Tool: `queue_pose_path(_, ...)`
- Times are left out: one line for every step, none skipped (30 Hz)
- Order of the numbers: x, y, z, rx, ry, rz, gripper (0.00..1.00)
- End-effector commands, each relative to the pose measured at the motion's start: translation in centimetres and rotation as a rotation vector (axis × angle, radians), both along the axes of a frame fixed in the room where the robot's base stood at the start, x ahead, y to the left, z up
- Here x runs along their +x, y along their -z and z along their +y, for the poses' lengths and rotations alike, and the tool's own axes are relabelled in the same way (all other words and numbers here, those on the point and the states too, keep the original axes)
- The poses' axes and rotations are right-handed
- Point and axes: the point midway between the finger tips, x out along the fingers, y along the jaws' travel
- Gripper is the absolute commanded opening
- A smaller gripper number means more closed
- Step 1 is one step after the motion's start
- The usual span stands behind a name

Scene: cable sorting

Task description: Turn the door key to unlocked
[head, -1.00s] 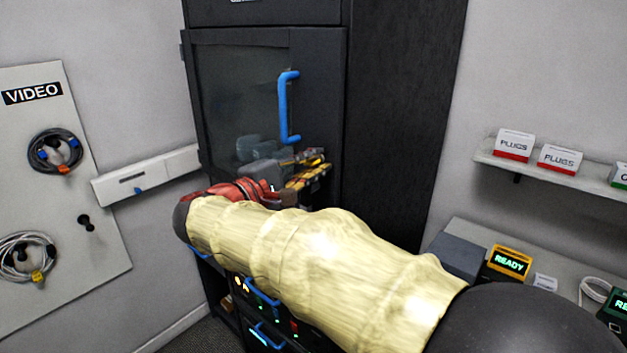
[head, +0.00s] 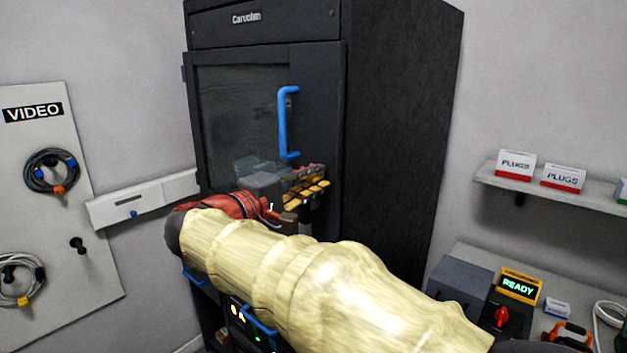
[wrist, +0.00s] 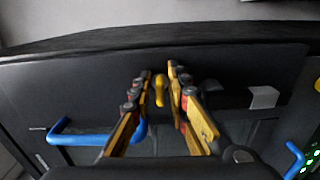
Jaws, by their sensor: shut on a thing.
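The yellow door key (wrist: 159,90) stands out from the dark cabinet door (wrist: 60,85) in the wrist view, between the yellow-and-black fingers of my gripper (wrist: 160,76). My gripper is shut on the key, with a fingertip on each side of it. In the head view my gripper (head: 308,183) is at the cabinet door (head: 318,90), just below the blue door handle (head: 284,122). The key and its lock are hidden there behind the fingers. The door looks closed. I cannot tell the key's angle against its lock marks.
The blue handle (wrist: 90,135) is close to the left finger in the wrist view. A video board (head: 50,200) with cables hangs at left. A shelf with plug boxes (head: 515,165) and a bench with a ready display (head: 518,286) are at right.

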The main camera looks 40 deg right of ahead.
Motion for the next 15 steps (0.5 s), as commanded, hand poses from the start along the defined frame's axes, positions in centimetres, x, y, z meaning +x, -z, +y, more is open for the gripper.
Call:
queue_pose_path(-0.01,0.13,-0.01,0.001,0.001,0.002,0.00)
queue_pose_path(-0.01,0.13,-0.01,0.002,0.001,0.002,0.00)
queue_pose_path(-0.02,0.13,-0.01,0.002,0.001,0.002,0.19)
queue_pose_path(-0.01,0.13,-0.01,0.002,0.001,0.002,0.21)
queue_pose_path(-0.01,0.13,-0.01,0.001,0.001,0.002,0.23)
queue_pose_path(-0.01,0.11,-0.01,0.001,0.001,0.002,0.25)
queue_pose_path(-0.01,0.11,-0.01,0.001,0.001,0.002,0.26)
queue_pose_path(-0.01,0.10,-0.01,0.001,0.001,0.002,0.26)
queue_pose_path(-0.01,0.09,-0.01,0.001,0.001,0.002,0.26)
queue_pose_path(-0.01,0.08,-0.01,0.001,0.001,0.002,0.26)
queue_pose_path(0.00,0.07,-0.01,0.001,0.001,0.002,0.26)
queue_pose_path(-0.01,0.06,-0.01,0.000,0.001,0.001,0.26)
queue_pose_path(0.00,0.06,-0.01,0.000,0.000,0.001,0.26)
queue_pose_path(0.00,0.05,0.00,0.000,0.000,0.001,0.26)
queue_pose_path(0.00,0.05,0.03,0.000,0.000,0.001,0.26)
